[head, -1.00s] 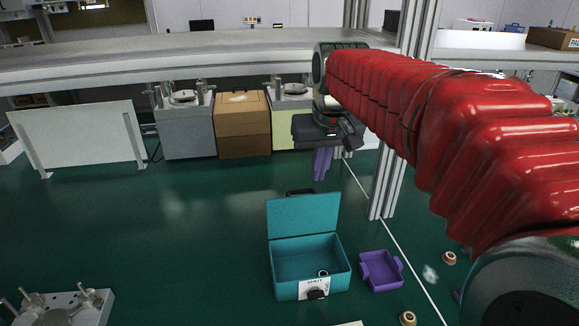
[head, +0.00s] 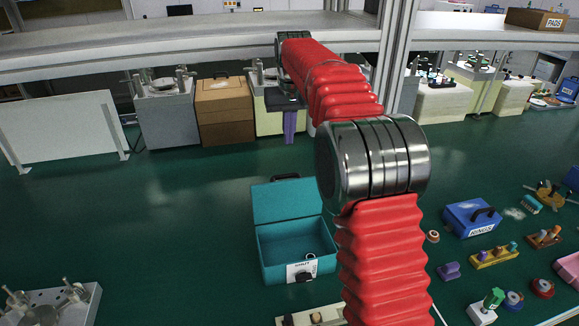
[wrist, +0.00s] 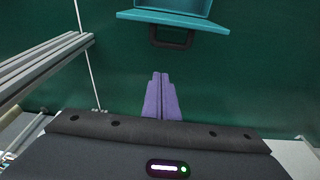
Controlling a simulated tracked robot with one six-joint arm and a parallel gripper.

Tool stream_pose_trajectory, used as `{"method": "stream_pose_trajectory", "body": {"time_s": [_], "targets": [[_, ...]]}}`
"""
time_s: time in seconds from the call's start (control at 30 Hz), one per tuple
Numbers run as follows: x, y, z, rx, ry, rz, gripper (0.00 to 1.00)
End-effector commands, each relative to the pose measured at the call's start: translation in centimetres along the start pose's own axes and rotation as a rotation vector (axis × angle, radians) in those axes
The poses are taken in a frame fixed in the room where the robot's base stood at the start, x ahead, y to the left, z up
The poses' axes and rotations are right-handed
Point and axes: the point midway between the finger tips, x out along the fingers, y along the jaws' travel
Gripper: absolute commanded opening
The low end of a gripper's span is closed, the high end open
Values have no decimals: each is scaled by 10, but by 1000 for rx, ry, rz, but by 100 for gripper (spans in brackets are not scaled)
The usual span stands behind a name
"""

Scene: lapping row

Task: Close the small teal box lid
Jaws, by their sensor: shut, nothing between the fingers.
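The teal box (head: 291,251) sits on the green floor with its lid (head: 288,200) raised upright at the back. A small ring lies inside it, and a paper label with a dark latch is on its front. My gripper (head: 290,139) is beyond the box, its purple fingers pointing down, closed together and empty. In the wrist view, the shut fingers (wrist: 161,78) point toward the lid (wrist: 172,20) and its dark handle (wrist: 171,38), with a gap of green floor between them.
A blue case marked RINGS (head: 472,217) and several small tools lie to the right. A brown box (head: 225,108) and grey machines stand behind under a long shelf (head: 200,45). A metal post (head: 400,60) rises near my arm. The floor left of the teal box is clear.

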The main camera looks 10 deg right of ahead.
Motion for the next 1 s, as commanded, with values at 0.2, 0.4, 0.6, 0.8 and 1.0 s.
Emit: {"method": "stream_pose_trajectory", "body": {"time_s": [0.2,0.4,0.6,0.8,1.0], "targets": [[20,2,-16,1,-17,0,0],[23,2,-18,1,-20,0,0],[23,2,-18,1,-20,0,0],[31,2,-18,1,-20,0,0],[55,2,-17,1,-22,0,0]]}}
